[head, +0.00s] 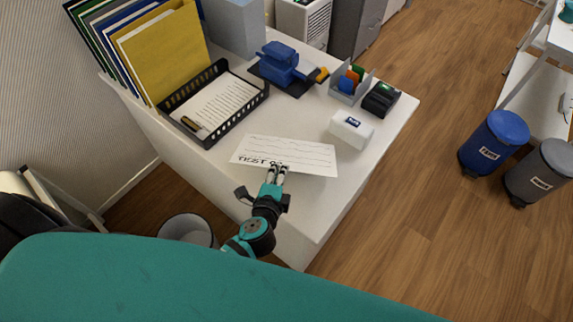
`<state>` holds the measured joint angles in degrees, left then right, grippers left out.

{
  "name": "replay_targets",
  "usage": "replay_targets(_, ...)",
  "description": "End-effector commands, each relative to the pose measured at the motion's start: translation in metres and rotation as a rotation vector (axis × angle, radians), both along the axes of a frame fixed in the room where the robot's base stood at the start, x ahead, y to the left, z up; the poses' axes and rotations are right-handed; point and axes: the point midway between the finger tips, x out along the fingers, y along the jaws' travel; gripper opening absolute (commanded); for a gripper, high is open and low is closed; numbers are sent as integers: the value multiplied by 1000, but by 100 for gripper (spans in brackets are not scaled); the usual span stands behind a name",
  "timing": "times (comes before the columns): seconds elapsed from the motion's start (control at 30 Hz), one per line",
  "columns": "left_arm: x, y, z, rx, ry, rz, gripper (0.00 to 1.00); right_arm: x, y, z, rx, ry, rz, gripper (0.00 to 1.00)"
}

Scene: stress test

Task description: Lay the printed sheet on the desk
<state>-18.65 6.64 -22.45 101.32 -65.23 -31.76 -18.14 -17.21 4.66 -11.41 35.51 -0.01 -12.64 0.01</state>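The printed sheet (301,153) is white with lines of print and larger dark lettering near its left corner. It appears flat at the front part of the white desk (315,200); whether all of it touches the desktop is unclear. My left gripper (278,169) reaches in from below, with its fingertips at the sheet's near edge. Its two fingers show side by side with a narrow gap. I cannot tell whether they pinch the sheet's edge. My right gripper is not in view.
A black tray (238,124) with papers stands left of the sheet. A white box (351,130) stands close on the right. A blue device (283,64), an organizer (349,83) and a black device (381,98) are farther back. The desk's front right corner is bare.

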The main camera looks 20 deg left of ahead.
Motion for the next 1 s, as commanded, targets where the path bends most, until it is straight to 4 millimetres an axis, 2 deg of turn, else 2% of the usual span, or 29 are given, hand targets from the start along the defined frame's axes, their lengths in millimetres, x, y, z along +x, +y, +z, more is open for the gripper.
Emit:
replay_targets(0.03, 0, 0, 0, 0, 0, 0, 6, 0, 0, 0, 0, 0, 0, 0)
replay_targets(0.17, 0, 0, 0, 0, 0, 0, 21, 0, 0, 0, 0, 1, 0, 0)
replay_targets(0.47, -4, -1, 2, 0, 1, 0, 21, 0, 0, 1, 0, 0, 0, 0)
replay_targets(1.0, -63, -7, 23, 0, 3, 1, 21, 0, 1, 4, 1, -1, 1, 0)
